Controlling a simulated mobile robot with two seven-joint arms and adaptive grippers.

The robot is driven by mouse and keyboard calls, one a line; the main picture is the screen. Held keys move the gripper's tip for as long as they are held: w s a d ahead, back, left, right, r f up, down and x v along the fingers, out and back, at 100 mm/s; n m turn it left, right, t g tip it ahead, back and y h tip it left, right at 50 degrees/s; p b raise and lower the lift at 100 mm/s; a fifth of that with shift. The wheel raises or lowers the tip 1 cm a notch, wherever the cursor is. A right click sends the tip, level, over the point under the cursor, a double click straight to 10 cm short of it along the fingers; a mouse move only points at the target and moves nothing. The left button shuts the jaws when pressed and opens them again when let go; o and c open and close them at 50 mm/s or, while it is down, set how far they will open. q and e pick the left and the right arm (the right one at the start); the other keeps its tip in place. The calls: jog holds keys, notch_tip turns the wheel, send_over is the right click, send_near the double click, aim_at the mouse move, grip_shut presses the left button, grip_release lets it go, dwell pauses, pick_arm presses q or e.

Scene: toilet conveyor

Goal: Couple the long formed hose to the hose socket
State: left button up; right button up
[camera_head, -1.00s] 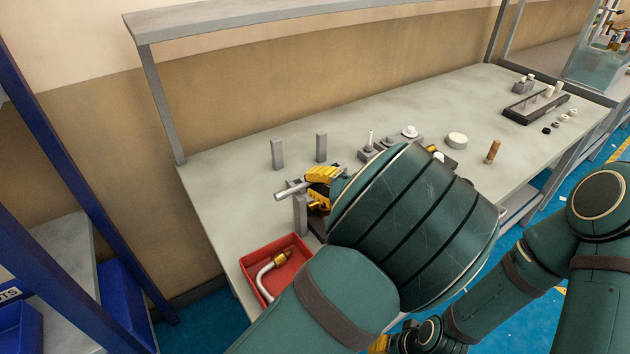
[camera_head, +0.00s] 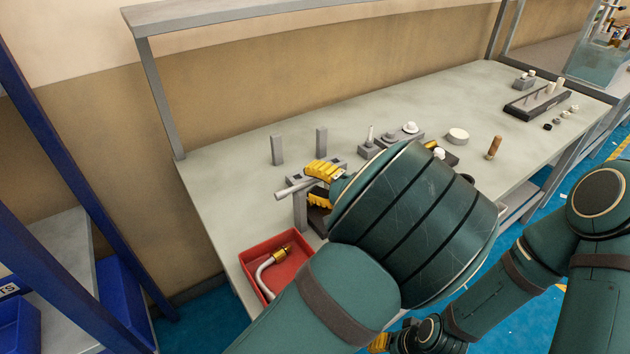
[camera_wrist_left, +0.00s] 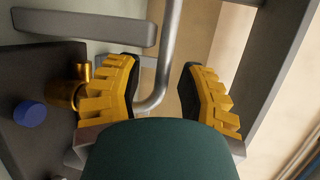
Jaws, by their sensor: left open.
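The long formed hose (camera_wrist_left: 172,40) is a grey bent tube. In the left wrist view it runs down between my left gripper's fingers (camera_wrist_left: 160,92) and bends left behind one finger, toward a brass fitting (camera_wrist_left: 62,95) at a dark block. I cannot tell whether this fitting is the hose socket or the hose's end, or whether they are joined. In the head view the hose's grey end (camera_head: 286,191) sticks out left of my left gripper (camera_head: 318,185). That gripper is open around the hose.
A red tray (camera_head: 250,262) at the bench's near left holds a bent hose (camera_head: 265,272) with a brass end. Two grey posts (camera_head: 321,141) stand behind my left gripper. A blue knob (camera_wrist_left: 30,113) is beside the brass fitting. Small fixtures (camera_head: 370,150) stand farther right.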

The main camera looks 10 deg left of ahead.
pick_arm(q)
jog(key=shift+d, duration=0.15)
jog(key=v, duration=1.2)
